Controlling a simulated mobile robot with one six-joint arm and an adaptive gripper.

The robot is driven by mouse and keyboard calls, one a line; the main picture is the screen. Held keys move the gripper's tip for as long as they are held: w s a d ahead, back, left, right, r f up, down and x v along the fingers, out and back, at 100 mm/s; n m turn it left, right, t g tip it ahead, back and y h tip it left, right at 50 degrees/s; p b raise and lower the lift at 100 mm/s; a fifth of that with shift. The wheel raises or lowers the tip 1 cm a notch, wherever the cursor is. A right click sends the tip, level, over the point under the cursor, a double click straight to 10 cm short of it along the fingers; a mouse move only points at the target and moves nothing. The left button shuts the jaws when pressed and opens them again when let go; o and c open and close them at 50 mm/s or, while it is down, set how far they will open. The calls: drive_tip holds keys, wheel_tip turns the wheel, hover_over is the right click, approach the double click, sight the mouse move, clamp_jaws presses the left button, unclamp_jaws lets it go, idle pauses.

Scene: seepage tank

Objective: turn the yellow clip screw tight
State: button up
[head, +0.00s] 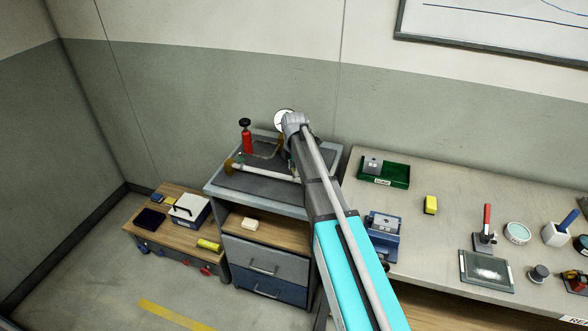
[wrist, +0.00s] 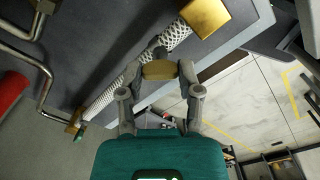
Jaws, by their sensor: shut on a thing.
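The yellow clip screw (wrist: 160,70) shows in the wrist view as a dull yellow knob between my fingertips. My gripper (wrist: 161,74) is shut on it, one finger on each side. A white braided hose (wrist: 104,98) runs diagonally just beyond the knob, with a brass block (wrist: 205,15) at its upper end and a small brass fitting (wrist: 74,122) at its lower end. In the head view the pale hose (head: 265,172) lies on the grey cabinet top; my arm hides the clip screw and the gripper's fingers.
A bent metal pipe (wrist: 42,75) is at left in the wrist view. A bench with a green tray (head: 383,171) and a yellow block (head: 430,204) stands at right.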

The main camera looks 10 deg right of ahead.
clamp_jaws()
drive_tip(key=shift+m, duration=0.4)
drive_tip(key=m, duration=1.2)
drive_tip(key=shift+m, duration=0.3)
drive_tip(key=m, duration=0.3)
drive_tip(key=shift+m, duration=0.3)
drive_tip(key=m, duration=0.3)
drive_tip(key=shift+m, duration=0.3)
drive_tip(key=m, duration=0.6)
drive_tip(key=shift+m, duration=0.4)
